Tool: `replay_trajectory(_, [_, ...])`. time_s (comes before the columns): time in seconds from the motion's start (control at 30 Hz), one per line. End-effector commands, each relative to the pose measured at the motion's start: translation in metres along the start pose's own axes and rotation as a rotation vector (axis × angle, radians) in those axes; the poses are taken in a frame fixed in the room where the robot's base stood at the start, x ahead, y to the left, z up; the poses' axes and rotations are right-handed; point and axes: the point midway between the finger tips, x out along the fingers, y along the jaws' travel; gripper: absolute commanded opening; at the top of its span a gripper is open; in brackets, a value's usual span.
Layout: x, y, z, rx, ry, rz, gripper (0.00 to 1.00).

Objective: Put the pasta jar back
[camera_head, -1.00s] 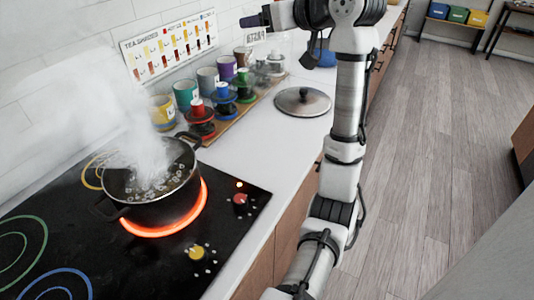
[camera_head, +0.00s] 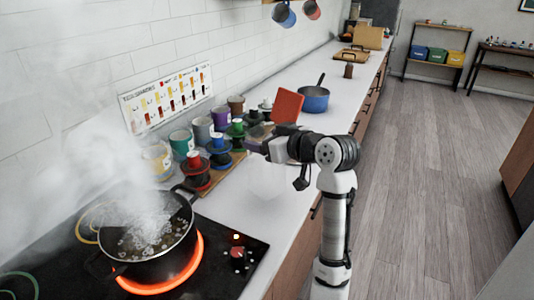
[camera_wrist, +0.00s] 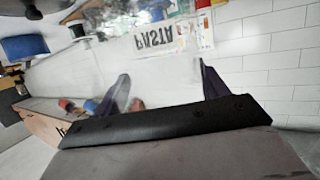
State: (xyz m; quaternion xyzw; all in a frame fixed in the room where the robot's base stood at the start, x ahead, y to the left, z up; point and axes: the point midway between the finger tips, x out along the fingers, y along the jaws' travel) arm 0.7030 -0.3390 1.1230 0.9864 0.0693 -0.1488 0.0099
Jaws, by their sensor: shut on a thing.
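The pasta jar (camera_wrist: 157,42) is clear, and its "PASTA" label reads upside down in the wrist view. My gripper (camera_wrist: 165,82) is shut on it, with one dark purple finger on each side. The jar's clear walls are hard to make out against the counter and wall. In the head view my gripper (camera_head: 262,143) is over the counter, just right of the row of mugs. The jar is too faint there to place surely.
A steaming pot (camera_head: 150,235) sits on a glowing burner at lower left. Mugs and colored stacked holders (camera_head: 197,170) line a wooden board by the wall. Beyond my gripper stand a red-orange panel (camera_head: 287,107) and a blue pan (camera_head: 314,98). The counter (camera_head: 355,88) is fairly clear farther back.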

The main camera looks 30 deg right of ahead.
Motion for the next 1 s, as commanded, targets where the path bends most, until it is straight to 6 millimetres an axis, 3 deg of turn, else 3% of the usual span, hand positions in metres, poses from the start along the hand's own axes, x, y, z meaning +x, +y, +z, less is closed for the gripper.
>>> replay_trajectory(0.43, [0.013, 0.000, 0.043, 0.001, 0.001, 0.002, 0.09])
replay_trajectory(0.87, [0.016, 0.000, 0.051, -0.002, 0.002, 0.001, 0.09])
replay_trajectory(0.9, [0.016, 0.000, 0.052, -0.001, 0.000, 0.001, 0.74])
replay_trajectory(1.0, [0.016, 0.000, 0.051, -0.001, 0.000, 0.001, 0.87])
